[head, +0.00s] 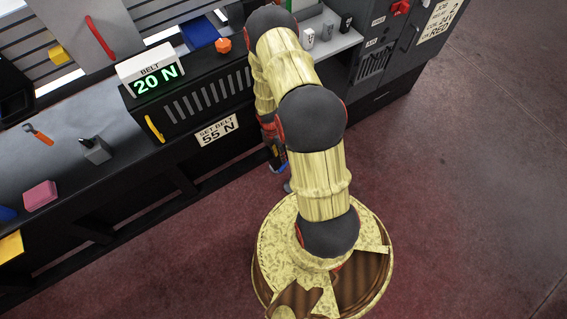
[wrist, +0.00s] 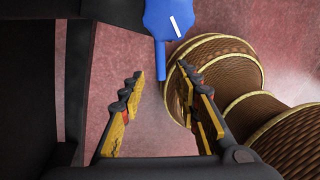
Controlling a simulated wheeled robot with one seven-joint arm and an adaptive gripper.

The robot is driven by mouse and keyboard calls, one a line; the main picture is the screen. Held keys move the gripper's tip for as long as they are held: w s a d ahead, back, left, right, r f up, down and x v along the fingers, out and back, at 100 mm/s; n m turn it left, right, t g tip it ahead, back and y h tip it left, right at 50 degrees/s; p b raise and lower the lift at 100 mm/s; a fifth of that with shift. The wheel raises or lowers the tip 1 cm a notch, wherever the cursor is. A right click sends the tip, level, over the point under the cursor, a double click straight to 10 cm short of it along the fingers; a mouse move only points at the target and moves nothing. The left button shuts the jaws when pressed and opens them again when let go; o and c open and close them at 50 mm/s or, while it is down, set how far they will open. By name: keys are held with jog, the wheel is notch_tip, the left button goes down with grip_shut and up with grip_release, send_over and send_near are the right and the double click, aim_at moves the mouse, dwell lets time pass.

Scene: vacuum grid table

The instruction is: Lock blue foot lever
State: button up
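The blue foot lever (wrist: 168,20) shows at the top middle of the wrist view. It has a wide blue head with a white stripe and a narrow blue stem pointing down the picture. My gripper (wrist: 160,82) has its two yellow, red and black fingers spread apart, with nothing between them but floor and the stem's end near the tips. I cannot tell whether any finger touches the lever. In the head view a small blue patch (head: 282,168) shows beside my arm at the table's lower edge; my arm hides most of that area.
A dark table front fills the left of the wrist view, and my own base is close on the right. In the head view the bench holds a display (head: 155,78) reading 20 N, a yellow handle (head: 154,128) and a sign (head: 217,130) reading "SET BELT 55 N". Floor at right is clear.

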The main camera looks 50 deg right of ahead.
jog(key=f+b, duration=0.1)
jog(key=f, duration=0.1)
jog(key=s+f+b, duration=0.1)
jog(key=f, duration=0.2)
jog(key=f+b, duration=0.1)
jog(key=f, duration=0.1)
jog(key=shift+s+f, duration=0.25)
jog(key=shift+c, duration=0.4)
jog(key=c, duration=0.7)
grip_shut()
